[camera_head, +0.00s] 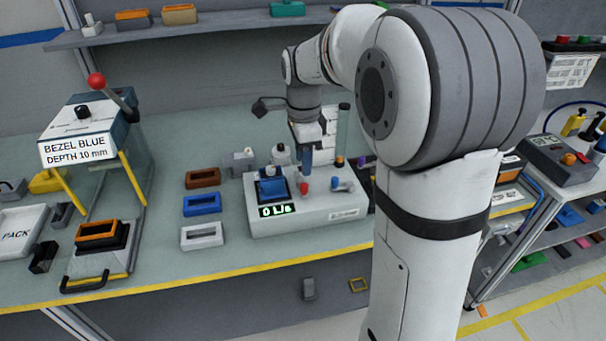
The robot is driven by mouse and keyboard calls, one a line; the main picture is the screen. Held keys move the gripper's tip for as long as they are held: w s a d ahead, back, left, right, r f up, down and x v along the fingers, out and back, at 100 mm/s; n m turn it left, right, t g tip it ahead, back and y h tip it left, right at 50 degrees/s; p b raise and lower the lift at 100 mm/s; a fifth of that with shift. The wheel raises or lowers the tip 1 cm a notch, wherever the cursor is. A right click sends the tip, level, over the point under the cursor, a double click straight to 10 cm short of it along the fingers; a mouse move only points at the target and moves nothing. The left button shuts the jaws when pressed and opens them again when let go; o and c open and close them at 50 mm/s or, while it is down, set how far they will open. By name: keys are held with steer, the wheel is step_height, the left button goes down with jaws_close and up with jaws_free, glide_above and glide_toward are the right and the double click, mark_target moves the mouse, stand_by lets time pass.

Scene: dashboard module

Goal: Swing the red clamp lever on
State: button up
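A white device (335,212) with a green-lit display (276,211) reading about "0 L/s" stands on the bench. A small red part (305,185), which looks like the red clamp lever, sits on its top, right of a dark fixture holding a blue piece (272,188). A small blue lever-like part (342,184) is to its right. My gripper (307,160) points down just above and behind the red part, with a bluish shape at its tip. I cannot tell whether it touches the red part, nor whether the fingers are open.
Brown (202,178), blue (202,205) and white (202,235) bezels lie left of the device. A press with a red ball handle (96,80) and a "BEZEL BLUE DEPTH 10 mm" sign (75,148) stands at left. My arm covers the right part.

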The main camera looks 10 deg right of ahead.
mark_target(303, 185)
step_height(303, 185, down, 8)
steer(key=shift+r, duration=0.25)
steer(key=shift+c, duration=0.5)
